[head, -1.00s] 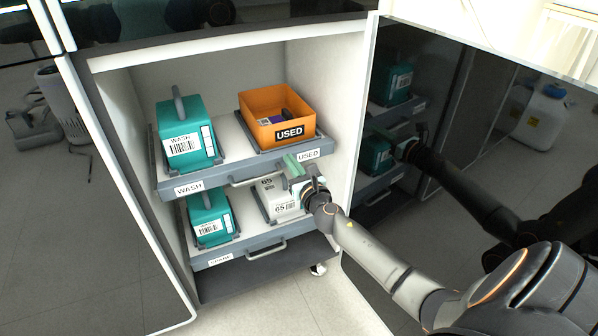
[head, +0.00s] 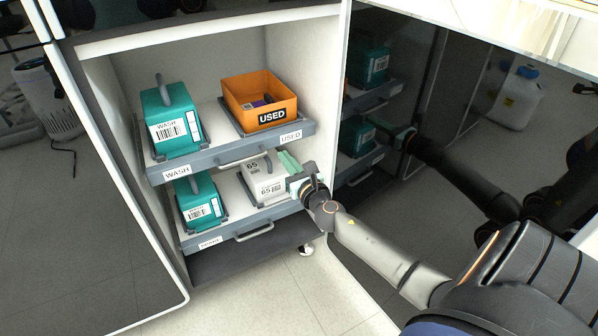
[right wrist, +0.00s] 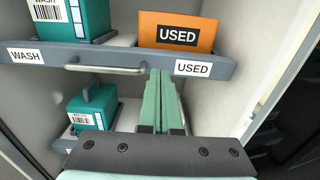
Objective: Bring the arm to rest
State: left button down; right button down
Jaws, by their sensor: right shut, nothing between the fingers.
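My right gripper (head: 291,164) is in front of the open cabinet, at its right side, just below the upper drawer's front edge. Its green fingers (right wrist: 162,98) are together with nothing between them. In the right wrist view the fingertips show just under the drawer front, right of its handle (right wrist: 105,68); I cannot tell whether they touch it. In the head view, my right arm (head: 375,255) reaches in from the lower right. My left gripper is not in view.
The upper drawer (head: 205,160) holds a teal WASH container (head: 170,120) and an orange USED bin (head: 260,100). The lower drawer (head: 220,230) holds a teal container (head: 199,203) and a white container (head: 263,180) marked 65. The glossy dark door (head: 400,80) stands right of my gripper.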

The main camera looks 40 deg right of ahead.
jog(key=v, duration=0.6)
jog(key=shift+s, duration=0.25)
jog(key=shift+a, duration=0.1)
